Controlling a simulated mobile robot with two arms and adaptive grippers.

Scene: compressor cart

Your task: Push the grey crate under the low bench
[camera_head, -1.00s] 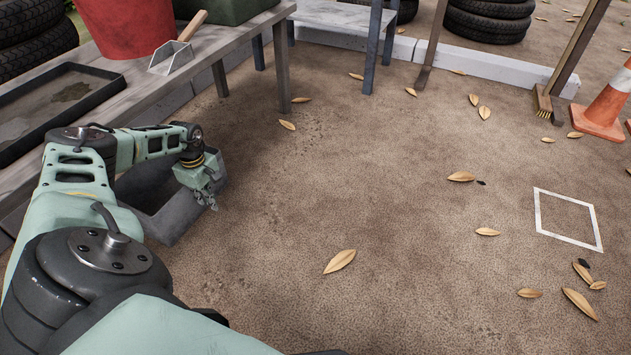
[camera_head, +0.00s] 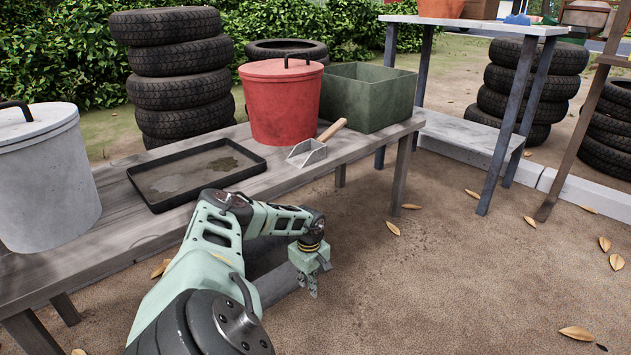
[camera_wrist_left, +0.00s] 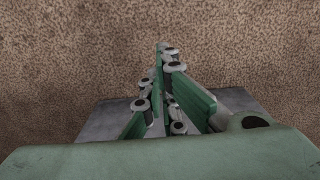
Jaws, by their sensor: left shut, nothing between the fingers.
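The grey crate (camera_head: 276,288) is on the ground at the front edge of the low bench (camera_head: 118,226), mostly hidden behind my left arm in the head view. How far it reaches under the bench is hidden. Parts of it show on both sides of the fingers in the left wrist view (camera_wrist_left: 101,123). My left gripper (camera_head: 312,286) points down at the crate's near right side, shut and empty; whether it touches the crate I cannot tell. It also shows in the left wrist view (camera_wrist_left: 163,50). My right gripper is not in view.
On the bench stand a grey lidded bin (camera_head: 45,185), a black tray (camera_head: 160,197), a red bucket (camera_head: 282,110), a scoop (camera_head: 308,152) and a green box (camera_head: 368,95). Bench legs (camera_head: 403,168) flank the space below. Open dirt with scattered leaves lies to the right.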

